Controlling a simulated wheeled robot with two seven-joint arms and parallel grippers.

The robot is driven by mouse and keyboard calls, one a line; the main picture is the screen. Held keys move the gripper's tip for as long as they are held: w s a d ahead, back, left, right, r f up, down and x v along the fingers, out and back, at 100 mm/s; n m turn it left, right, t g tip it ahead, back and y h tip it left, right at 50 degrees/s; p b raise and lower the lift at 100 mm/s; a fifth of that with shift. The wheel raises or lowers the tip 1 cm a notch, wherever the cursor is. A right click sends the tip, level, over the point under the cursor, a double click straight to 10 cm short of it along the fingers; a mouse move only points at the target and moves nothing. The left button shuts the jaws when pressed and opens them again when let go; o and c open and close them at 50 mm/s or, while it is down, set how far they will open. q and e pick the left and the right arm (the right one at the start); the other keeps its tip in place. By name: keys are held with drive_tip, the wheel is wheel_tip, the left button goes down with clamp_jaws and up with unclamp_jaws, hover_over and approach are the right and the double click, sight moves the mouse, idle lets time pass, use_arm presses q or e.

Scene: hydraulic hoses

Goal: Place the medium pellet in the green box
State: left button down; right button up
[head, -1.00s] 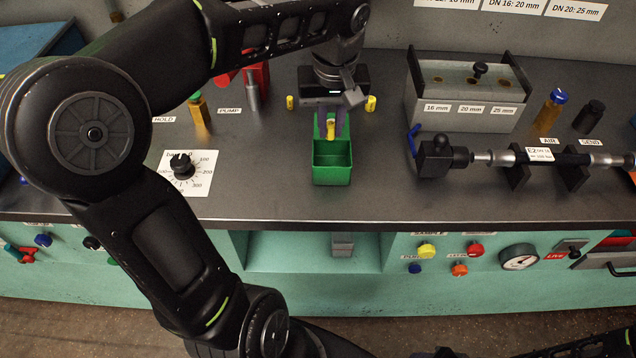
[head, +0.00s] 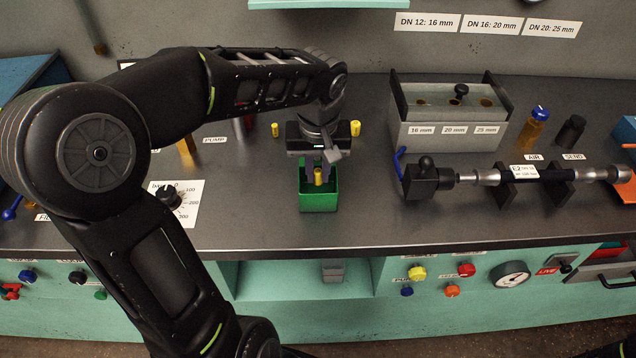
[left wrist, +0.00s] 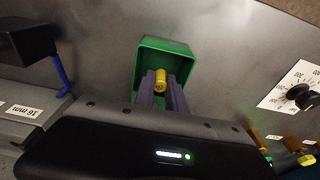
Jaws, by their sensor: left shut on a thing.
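The green box (head: 318,200) stands open on the grey bench, in the middle of the head view. My left gripper (head: 318,178) points down at the box, shut on a yellow pellet (head: 319,177). The left wrist view shows the pellet (left wrist: 161,80) upright between the purple fingers, over the opening of the green box (left wrist: 183,47). I cannot tell how far below the rim the pellet reaches. Two other yellow pellets stand on the bench, a smaller one (head: 275,130) left of the gripper and a larger one (head: 355,128) right of it. My right gripper is not in view.
A grey gauge block (head: 450,134) marked 16, 20 and 25 mm stands to the right. In front of it a hose assembly (head: 540,172) lies on black supports. A dial plate (head: 186,203) is left of the box. The bench in front of the box is clear.

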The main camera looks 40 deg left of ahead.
sight(318, 183)
use_arm(q)
drive_tip(key=shift+f, duration=1.85)
drive_tip(key=shift+f, duration=0.1)
drive_tip(key=c, duration=1.6)
unclamp_jaws()
drive_tip(key=shift+c, duration=0.2)
wheel_tip(318, 183, up, 12)
drive_tip(key=s+d, duration=0.1)
drive_tip(key=shift+s, duration=0.25)
